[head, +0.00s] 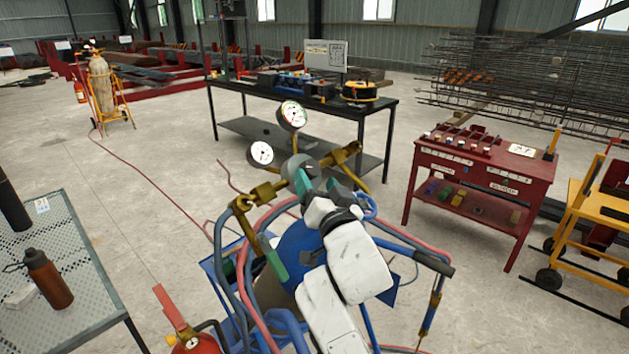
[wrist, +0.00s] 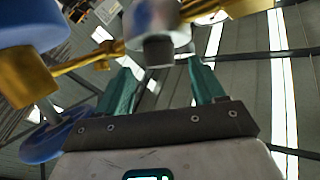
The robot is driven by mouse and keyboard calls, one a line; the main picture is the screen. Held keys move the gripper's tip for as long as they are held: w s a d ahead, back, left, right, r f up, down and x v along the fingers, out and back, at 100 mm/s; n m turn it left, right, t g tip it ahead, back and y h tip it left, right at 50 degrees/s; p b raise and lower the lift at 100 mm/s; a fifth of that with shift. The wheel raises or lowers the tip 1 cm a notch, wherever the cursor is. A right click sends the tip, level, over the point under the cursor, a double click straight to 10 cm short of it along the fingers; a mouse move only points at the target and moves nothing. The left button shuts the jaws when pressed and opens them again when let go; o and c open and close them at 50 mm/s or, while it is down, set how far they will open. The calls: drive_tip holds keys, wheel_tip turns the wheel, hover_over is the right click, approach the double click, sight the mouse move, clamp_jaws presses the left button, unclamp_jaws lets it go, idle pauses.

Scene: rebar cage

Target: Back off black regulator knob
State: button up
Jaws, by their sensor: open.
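The brass regulator stands on top of the blue cylinder (head: 300,250) in the head view, with two round white gauges, one (head: 292,115) higher than the other (head: 261,153). The black regulator knob (wrist: 158,50) shows in the wrist view as a dark block-like end, just beyond and between the fingertips. A dark round part in the head view (head: 297,165) seems to be the same knob, partly hidden by my gripper. My gripper (wrist: 158,72) has two teal fingers spread apart with nothing between them. It also shows in the head view (head: 318,184), close to the regulator.
Red and blue hoses (head: 244,275) loop around the cylinder. A brass fitting (wrist: 25,78) and a blue handwheel (wrist: 42,142) lie close left of my gripper in the wrist view. A perforated table (head: 75,250) stands left, a red workbench (head: 480,175) right.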

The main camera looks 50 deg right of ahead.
drive_tip(key=b+v, duration=0.1)
drive_tip(key=v, duration=0.6)
drive_tip(key=shift+s+a+b, duration=0.15)
drive_tip(key=shift+s+b, duration=0.15)
drive_tip(key=shift+b, duration=0.1)
drive_tip(key=shift+f, duration=0.1)
